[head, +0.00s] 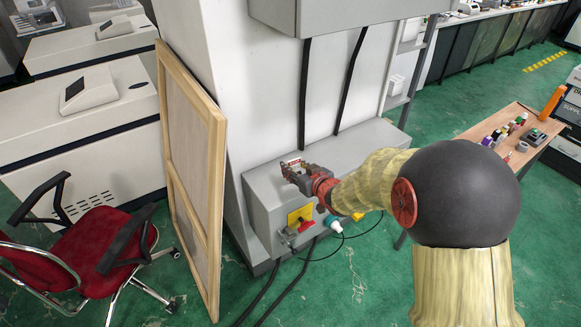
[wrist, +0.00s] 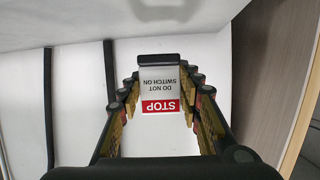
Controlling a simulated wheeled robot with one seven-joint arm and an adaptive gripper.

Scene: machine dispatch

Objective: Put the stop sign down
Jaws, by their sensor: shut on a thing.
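The stop sign (wrist: 160,105) is a small white plate with a red STOP band and the words "DO NOT SWITCH ON". It appears upside down in the wrist view, between the two fingers of my gripper (wrist: 160,92), which is shut on it. In the head view my gripper (head: 297,172) is over the grey ledge (head: 350,152) at the foot of the white machine, and the sign (head: 291,164) shows partly at its tips. I cannot tell whether the sign touches the ledge.
A wooden-framed panel (head: 213,200) leans at the left, beside a red chair (head: 75,250). Black cables run up the machine's wall. A table with small items (head: 490,122) stands right.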

